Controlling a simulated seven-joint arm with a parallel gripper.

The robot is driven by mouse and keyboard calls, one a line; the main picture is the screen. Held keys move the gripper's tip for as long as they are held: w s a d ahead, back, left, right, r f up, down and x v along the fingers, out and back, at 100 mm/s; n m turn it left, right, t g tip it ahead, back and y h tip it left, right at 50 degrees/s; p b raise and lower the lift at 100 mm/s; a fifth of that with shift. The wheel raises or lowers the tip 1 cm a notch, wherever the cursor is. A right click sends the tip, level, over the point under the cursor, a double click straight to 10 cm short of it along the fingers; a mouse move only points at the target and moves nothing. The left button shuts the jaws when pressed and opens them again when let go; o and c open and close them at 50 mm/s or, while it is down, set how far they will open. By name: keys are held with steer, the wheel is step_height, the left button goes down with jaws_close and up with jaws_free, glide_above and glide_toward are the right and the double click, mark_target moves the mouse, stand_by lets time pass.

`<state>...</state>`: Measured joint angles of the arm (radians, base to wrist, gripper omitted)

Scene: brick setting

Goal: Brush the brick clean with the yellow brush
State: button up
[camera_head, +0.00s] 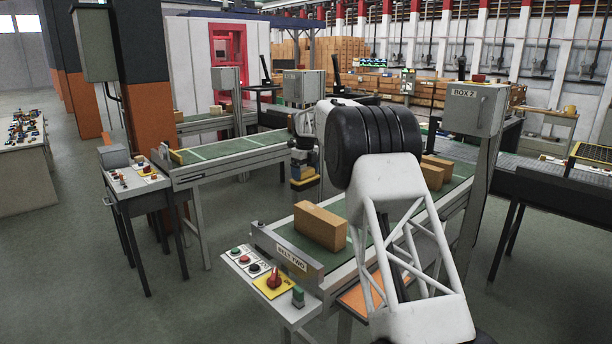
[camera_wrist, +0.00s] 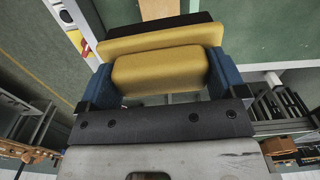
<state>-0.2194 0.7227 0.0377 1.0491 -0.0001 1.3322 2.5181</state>
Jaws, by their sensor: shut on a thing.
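A tan brick (camera_head: 320,226) lies on the green belt labelled "BELT TWO" (camera_head: 291,258), near its front end. My gripper (camera_head: 302,172) hangs to the left of and behind this brick, over the gap between the two belts. It is shut on the yellow brush (camera_wrist: 160,72), with a blue finger on each side of the yellow block. The brush's dark edge (camera_wrist: 162,24) shows beyond the yellow in the wrist view. In the head view the brush (camera_head: 303,184) is small, apart from the brick.
More bricks (camera_head: 436,168) lie farther back on the same belt, partly behind my arm. A control panel (camera_head: 270,284) with buttons and a red knob stands at the belt's front. The left belt (camera_head: 232,150) and its panel (camera_head: 133,180) stand beside. A post with "BOX 2" (camera_head: 478,108) rises on the right.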

mark_target(305, 185)
steer(key=shift+f, duration=3.6)
steer(key=shift+s+d+f, duration=0.1)
steer(key=shift+d+f, duration=0.1)
steer(key=shift+c, duration=0.3)
steer(key=shift+s+d, duration=0.25)
steer(key=shift+s, duration=0.05)
steer(key=shift+c, duration=0.4)
steer(key=shift+s+d+f, duration=0.3)
steer(key=shift+s+d, duration=0.25)
steer(key=shift+s, duration=0.05)
steer(key=shift+s+d, duration=0.45)
steer(key=shift+w+a, duration=1.2)
steer(key=shift+w, duration=0.05)
steer(key=shift+w+a+r, duration=0.1)
steer(key=shift+r, duration=0.55)
steer(key=shift+w+a+r, duration=0.1)
steer(key=shift+r, duration=3.4)
